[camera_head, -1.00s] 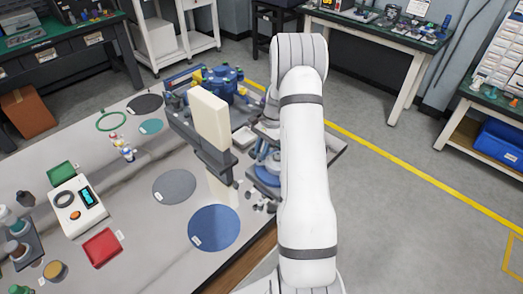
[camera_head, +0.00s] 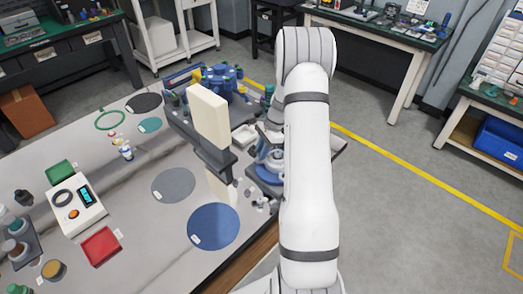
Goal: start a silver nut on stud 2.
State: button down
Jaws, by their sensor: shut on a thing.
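My gripper (camera_head: 270,137) shows only in a small part past the left edge of my white arm, above a blue fixture (camera_head: 264,172) near the bench's right edge. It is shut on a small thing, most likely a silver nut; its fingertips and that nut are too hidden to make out. The fixture is partly covered by my arm, and I cannot pick out stud 2 on it. Several small grey and white pieces (camera_head: 258,195) lie just in front of the fixture.
A blue disc (camera_head: 213,227) and a grey disc (camera_head: 173,185) lie flat on the bench. Blue apparatus (camera_head: 222,84) stands behind.

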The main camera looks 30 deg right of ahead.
jog(key=m, duration=0.2)
jog(key=m+t, duration=0.1)
jog(key=m, duration=0.1)
jog(key=shift+s+t, duration=0.15)
jog(key=shift+t, duration=0.15)
jog(key=shift+s+a+m+t+h, duration=0.1)
jog(key=shift+m+t+h, duration=0.2)
jog(key=shift+m, duration=0.7)
jog(key=c, duration=1.2)
grip_release()
jog(key=shift+c, duration=0.2)
notch_tip(320, 180, up, 9)
jog(key=p, duration=0.7)
